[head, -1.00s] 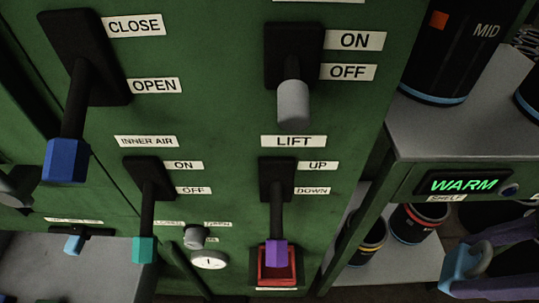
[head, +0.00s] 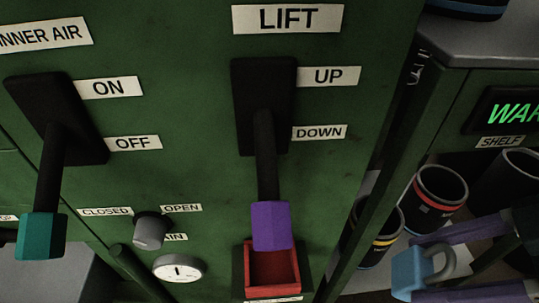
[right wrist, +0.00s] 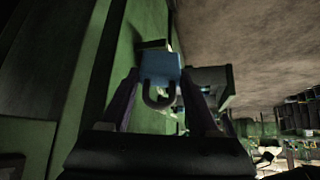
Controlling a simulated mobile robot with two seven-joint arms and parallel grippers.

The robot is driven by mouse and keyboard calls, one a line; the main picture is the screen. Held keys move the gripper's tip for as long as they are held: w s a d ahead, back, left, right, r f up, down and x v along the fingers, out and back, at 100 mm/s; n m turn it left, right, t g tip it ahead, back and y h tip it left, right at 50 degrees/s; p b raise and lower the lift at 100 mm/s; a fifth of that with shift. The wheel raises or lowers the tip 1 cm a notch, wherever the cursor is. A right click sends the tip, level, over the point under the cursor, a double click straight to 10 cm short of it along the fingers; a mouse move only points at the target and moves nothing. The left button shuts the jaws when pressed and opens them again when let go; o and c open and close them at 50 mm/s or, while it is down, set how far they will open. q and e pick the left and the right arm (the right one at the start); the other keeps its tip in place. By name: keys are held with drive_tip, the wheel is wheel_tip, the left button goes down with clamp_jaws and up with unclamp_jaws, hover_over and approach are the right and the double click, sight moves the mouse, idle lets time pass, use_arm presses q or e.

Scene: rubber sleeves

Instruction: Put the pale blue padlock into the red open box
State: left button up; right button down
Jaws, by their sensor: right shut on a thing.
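The pale blue padlock (head: 409,272) with its grey shackle is at the lower right of the head view, held between the purple fingers of my right gripper (head: 418,268). It also shows in the right wrist view (right wrist: 160,66), shackle toward the camera, with the fingers on both sides of it. The red open box (head: 272,266) is fixed low on the green panel, under the purple-tipped LIFT lever. The box looks empty inside. The padlock is to the right of the box and apart from it. My left gripper is not in view.
The purple lever tip (head: 271,226) hangs just over the back of the box. A teal-tipped lever (head: 42,236), a grey knob (head: 151,230) and a gauge (head: 180,268) are left of it. Dark sleeves (head: 439,196) stand on a shelf behind my right gripper.

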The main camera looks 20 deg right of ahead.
drive_tip(key=w+a+f+b, duration=0.1)
drive_tip(key=w+a+b, duration=0.1)
drive_tip(key=w+a, duration=0.1)
drive_tip(key=w+a+f+b, duration=0.1)
drive_tip(key=w+a+b, duration=0.1)
drive_tip(key=w+a, duration=0.1)
drive_tip(key=w+a+f+b, duration=0.1)
drive_tip(key=w+a+b, duration=0.2)
drive_tip(key=a, duration=0.2)
drive_tip(key=shift+w+a+f, duration=0.1)
drive_tip(key=shift+w+a, duration=0.05)
drive_tip(key=shift+a, duration=0.15)
drive_tip(key=f, duration=0.1)
drive_tip(key=f+b, duration=0.2)
drive_tip(key=shift+w+a, duration=0.2)
drive_tip(key=shift+a, duration=0.1)
drive_tip(key=shift+w+a+r, duration=0.25)
drive_tip(key=shift+w+r, duration=0.05)
drive_tip(key=shift+w+a+g+h+b, duration=0.2)
drive_tip(key=shift+a+g+h, duration=0.1)
drive_tip(key=shift+g+h, duration=0.25)
drive_tip(key=shift+w+a+g+h+b, duration=0.15)
drive_tip(key=shift+w+a+g+h, duration=0.1)
drive_tip(key=shift+g+h, duration=0.3)
drive_tip(key=shift+s+d+f+b, duration=0.1)
drive_tip(key=shift+f+b, duration=0.65)
drive_tip(key=shift+f, duration=0.05)
drive_tip(key=shift+s+d+h, duration=0.1)
drive_tip(key=shift+s+h, duration=0.05)
drive_tip(key=shift+h, duration=0.15)
